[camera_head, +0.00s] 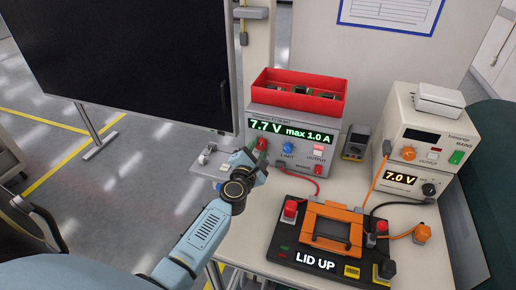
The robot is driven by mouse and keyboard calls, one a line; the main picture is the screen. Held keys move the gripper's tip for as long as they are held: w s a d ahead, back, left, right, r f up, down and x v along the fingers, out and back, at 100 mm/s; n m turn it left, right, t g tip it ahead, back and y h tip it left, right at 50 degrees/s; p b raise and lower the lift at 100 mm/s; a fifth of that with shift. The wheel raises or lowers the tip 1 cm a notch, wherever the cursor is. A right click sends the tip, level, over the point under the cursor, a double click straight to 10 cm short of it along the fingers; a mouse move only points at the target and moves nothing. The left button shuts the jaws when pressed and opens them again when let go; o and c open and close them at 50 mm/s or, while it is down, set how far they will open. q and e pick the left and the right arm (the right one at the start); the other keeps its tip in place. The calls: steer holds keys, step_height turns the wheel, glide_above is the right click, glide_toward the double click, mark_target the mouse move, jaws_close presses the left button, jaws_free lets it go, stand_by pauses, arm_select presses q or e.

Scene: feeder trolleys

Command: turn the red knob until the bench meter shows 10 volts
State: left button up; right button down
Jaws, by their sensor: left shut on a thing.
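The grey power supply (268,165) on the bench shows 7.7 V max 1.0 A in green digits. My left gripper (258,152) reaches its front panel from the lower left and is shut on the red knob (262,142) at the panel's left. The fingers hide most of that knob. A blue limit knob (288,148) is just right of it. The bench meter (402,180), the lower white box at the right, shows 7.0 V. Its wires run toward the black lid-up fixture (290,240). My right gripper is not in view.
A red bin (300,88) with parts sits on the supply. A handheld meter (355,142) stands right of it. A second white unit (425,130) with an orange knob is on top of the bench meter. The orange-handled fixture fills the bench front. A dark screen (130,60) stands left.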

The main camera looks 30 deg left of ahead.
arm_select(q)
steer(key=m+p, duration=0.1)
steer(key=m, duration=0.4)
steer(key=shift+r+m+p, duration=0.1)
steer(key=shift+m+p, duration=0.2)
steer(key=shift+p, duration=0.1)
steer(key=m+p, duration=0.1)
steer(key=m, duration=0.3)
steer(key=shift+m+p, duration=0.35)
steer(key=shift+m, duration=0.05)
steer(key=o, duration=1)
steer(key=shift+s, duration=0.1)
steer(key=v, duration=1.3)
steer(key=shift+s, duration=0.1)
